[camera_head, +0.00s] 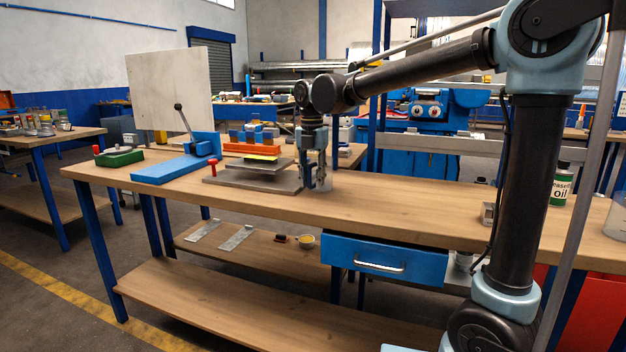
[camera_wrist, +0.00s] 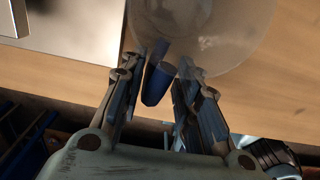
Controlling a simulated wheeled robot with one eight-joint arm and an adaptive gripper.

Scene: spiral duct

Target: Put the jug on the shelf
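A clear, see-through jug (camera_wrist: 225,30) with a dark blue handle (camera_wrist: 157,84) fills the top middle of the wrist view. It is over the wooden bench top, and its outline is hard to make out in the head view. My gripper (camera_wrist: 170,62) has its two fingers apart on either side of the handle, with a visible gap on the right. In the head view my gripper (camera_head: 318,184) points down, low over the bench, just right of the grey plates. A wooden lower shelf (camera_head: 200,300) runs under the bench.
Grey plates (camera_head: 255,178), a blue lever tool (camera_head: 175,168) and a green box (camera_head: 120,157) stand left. A blue drawer (camera_head: 385,260) hangs under the bench.

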